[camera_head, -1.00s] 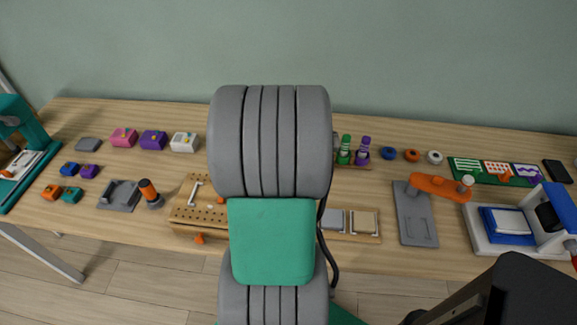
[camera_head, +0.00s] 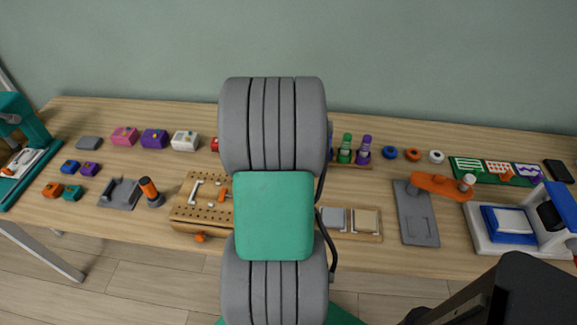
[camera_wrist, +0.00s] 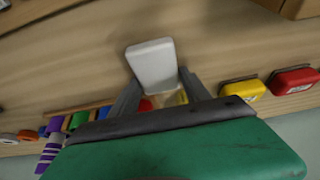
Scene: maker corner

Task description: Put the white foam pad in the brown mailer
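The white foam pad (camera_wrist: 152,62) shows in the wrist view as a pale, rounded flat block at my fingertips. My gripper (camera_wrist: 158,78) has its two grey fingers apart, one at each side of the pad's near end. I cannot tell whether they press on it or whether the pad is clear of the table. In the head view my own arm covers my gripper and the pad. I cannot pick out the brown mailer with certainty in either view.
The wooden table (camera_head: 110,220) carries a pegboard block (camera_head: 185,215) left of my arm. A yellow box (camera_wrist: 243,89) and a red box (camera_wrist: 293,80) are close to my gripper. Green and purple bottles (camera_head: 363,150) stand right of my arm, and a wooden tray (camera_head: 365,238) lies nearer the front edge.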

